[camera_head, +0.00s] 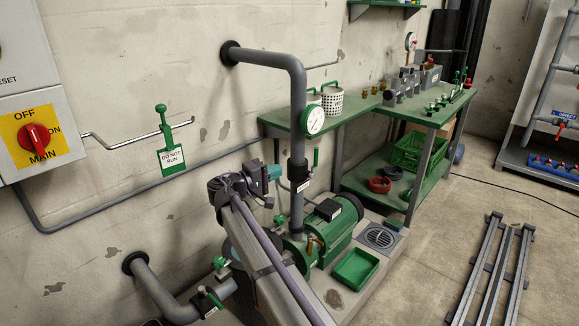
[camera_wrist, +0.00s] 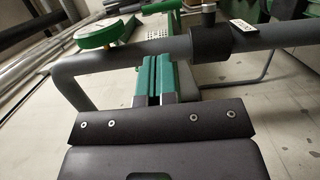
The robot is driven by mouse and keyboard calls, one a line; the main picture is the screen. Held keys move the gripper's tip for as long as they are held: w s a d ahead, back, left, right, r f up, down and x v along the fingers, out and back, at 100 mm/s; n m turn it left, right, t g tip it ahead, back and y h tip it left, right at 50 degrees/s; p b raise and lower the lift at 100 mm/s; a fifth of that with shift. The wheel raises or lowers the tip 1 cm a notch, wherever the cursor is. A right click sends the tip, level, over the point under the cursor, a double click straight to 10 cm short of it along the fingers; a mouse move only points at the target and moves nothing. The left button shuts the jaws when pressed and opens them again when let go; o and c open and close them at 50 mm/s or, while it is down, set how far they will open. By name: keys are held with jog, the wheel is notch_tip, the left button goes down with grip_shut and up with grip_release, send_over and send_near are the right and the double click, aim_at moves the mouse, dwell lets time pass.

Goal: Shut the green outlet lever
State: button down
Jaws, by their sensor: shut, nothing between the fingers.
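The green outlet lever (camera_head: 316,157) stands upright beside the vertical grey pipe, just right of the dark valve body (camera_head: 297,172). In the wrist view the pipe runs sideways, with the dark valve body (camera_wrist: 210,42) on it. My gripper (camera_head: 275,172) is left of the pipe in the head view, apart from the lever. In the wrist view my gripper (camera_wrist: 157,65) has its teal fingers together and empty, pointing at the pipe.
A round gauge (camera_head: 313,120) sits on the pipe above the valve; it also shows in the wrist view (camera_wrist: 106,32). The green pump motor (camera_head: 325,232) is below. A green workbench (camera_head: 425,112) stands behind to the right. Metal rails (camera_head: 492,275) lie on the floor.

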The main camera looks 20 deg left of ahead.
jog(key=x, duration=1.2)
jog(key=shift+w+d, duration=0.2)
jog(key=shift+w, duration=0.15)
